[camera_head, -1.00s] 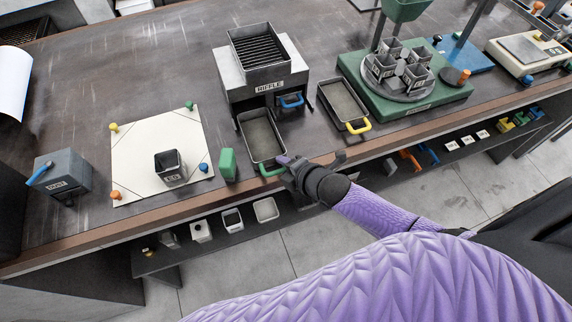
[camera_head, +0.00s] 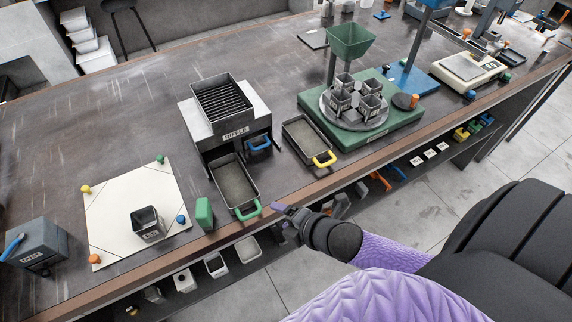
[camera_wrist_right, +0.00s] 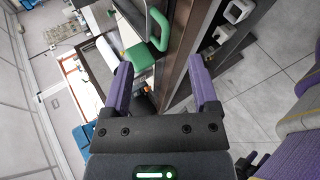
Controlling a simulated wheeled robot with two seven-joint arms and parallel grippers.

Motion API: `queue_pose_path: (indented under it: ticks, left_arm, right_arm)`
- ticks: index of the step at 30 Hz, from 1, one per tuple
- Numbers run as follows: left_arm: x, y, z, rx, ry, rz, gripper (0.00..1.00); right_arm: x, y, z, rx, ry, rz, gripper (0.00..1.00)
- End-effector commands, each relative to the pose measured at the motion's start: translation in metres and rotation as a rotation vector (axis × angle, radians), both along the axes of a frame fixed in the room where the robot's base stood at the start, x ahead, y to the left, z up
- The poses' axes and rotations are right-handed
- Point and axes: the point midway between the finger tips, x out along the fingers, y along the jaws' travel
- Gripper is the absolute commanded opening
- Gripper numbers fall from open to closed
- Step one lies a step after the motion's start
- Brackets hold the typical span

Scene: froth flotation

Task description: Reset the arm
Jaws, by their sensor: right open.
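My right gripper (camera_head: 284,212) is just off the front edge of the bench, right of the green handle (camera_head: 249,211) of a grey tray (camera_head: 222,178). In the right wrist view its two purple fingers (camera_wrist_right: 165,85) stand apart with nothing between them. The green handle (camera_wrist_right: 158,28) shows beyond the fingertips there, apart from them. The tray rests on the bench in front of the riffle box (camera_head: 236,133). My left gripper is in neither view.
A second tray (camera_head: 306,138) with a yellow handle stands right of the riffle. A green block (camera_head: 204,213), a white mat (camera_head: 105,205) with a dark cup (camera_head: 146,224), and a carousel (camera_head: 355,108) of cups also stand on the bench. A shelf runs below the front edge.

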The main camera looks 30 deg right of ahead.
Motion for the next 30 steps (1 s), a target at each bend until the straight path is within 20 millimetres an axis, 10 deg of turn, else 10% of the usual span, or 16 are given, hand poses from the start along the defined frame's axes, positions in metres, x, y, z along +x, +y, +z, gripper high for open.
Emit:
queue_pose_path:
  ticks: [18,23,27,30]
  left_arm:
    - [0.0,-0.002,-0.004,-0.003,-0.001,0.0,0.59]
    - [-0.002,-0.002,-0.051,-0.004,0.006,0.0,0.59]
    - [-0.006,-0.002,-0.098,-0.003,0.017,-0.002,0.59]
    - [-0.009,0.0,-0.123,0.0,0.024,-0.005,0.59]
  right_arm:
    - [-0.008,-0.005,-0.01,0.015,0.023,-0.03,0.76]
    - [-0.047,-0.032,-0.134,0.192,0.275,-0.361,0.76]
    - [-0.129,-0.04,-0.261,0.395,0.563,-0.812,0.76]
    - [-0.193,-0.029,-0.321,0.492,0.724,-1.104,0.76]
